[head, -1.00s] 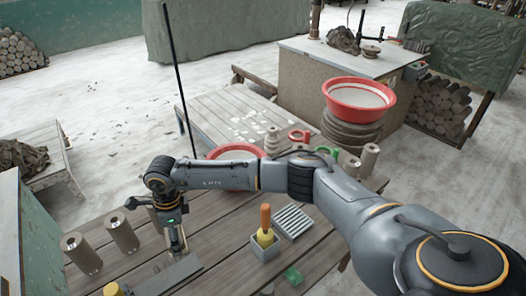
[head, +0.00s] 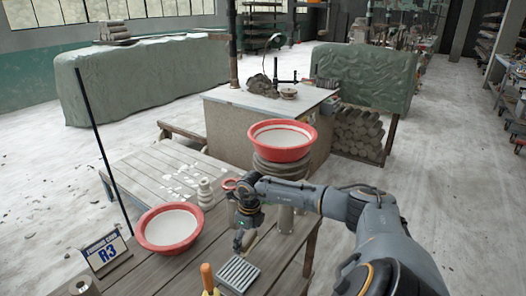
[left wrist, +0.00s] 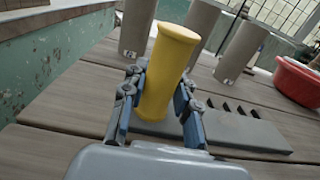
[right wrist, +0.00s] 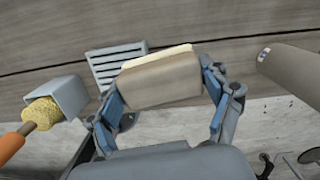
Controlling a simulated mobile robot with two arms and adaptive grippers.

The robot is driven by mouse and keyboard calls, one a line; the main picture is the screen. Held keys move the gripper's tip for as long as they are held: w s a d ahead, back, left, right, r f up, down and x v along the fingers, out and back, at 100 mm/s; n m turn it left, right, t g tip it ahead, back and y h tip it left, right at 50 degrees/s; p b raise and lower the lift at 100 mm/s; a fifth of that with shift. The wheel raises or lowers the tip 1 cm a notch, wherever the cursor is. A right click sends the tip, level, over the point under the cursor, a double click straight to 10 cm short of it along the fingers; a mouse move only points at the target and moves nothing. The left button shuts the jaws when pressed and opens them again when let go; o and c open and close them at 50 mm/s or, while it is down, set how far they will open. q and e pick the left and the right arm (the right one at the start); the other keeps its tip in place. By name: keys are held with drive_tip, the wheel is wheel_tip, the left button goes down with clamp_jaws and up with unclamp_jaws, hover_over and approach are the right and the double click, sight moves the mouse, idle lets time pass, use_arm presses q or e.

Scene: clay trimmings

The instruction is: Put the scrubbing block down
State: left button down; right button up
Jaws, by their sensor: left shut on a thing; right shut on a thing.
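The scrubbing block (right wrist: 160,82), tan with a paler cream layer along its far edge, is between the fingers of my right gripper (right wrist: 163,104), which is shut on it. The right gripper (head: 241,240) also shows in the head view, above the table near a grey slatted rack (head: 238,273); the block is hard to make out there. The rack (right wrist: 118,62) lies beyond the block in the right wrist view. My left gripper (left wrist: 160,110) is shut on an upright yellow cylinder (left wrist: 166,72); it is outside the head view.
A grey cup (right wrist: 68,96) holds a yellow sponge with an orange handle, left of the rack. A clay cylinder (right wrist: 292,72) is to the right. A red-rimmed basin (head: 168,229) and a sign (head: 106,252) stand left of the rack.

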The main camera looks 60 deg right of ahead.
wheel_tip(320, 180, up, 3)
drive_tip(key=m, duration=0.1)
hover_over(262, 250)
drive_tip(key=shift+m, duration=0.3)
wheel_tip(262, 250, down, 10)
drive_tip(key=shift+s+f, duration=0.1)
drive_tip(key=shift+s, duration=0.05)
drive_tip(key=o, duration=1.3)
drive_tip(key=r, duration=0.4)
drive_tip(key=s+r, duration=0.1)
drive_tip(key=r, duration=0.7)
drive_tip(key=shift+s, duration=0.25)
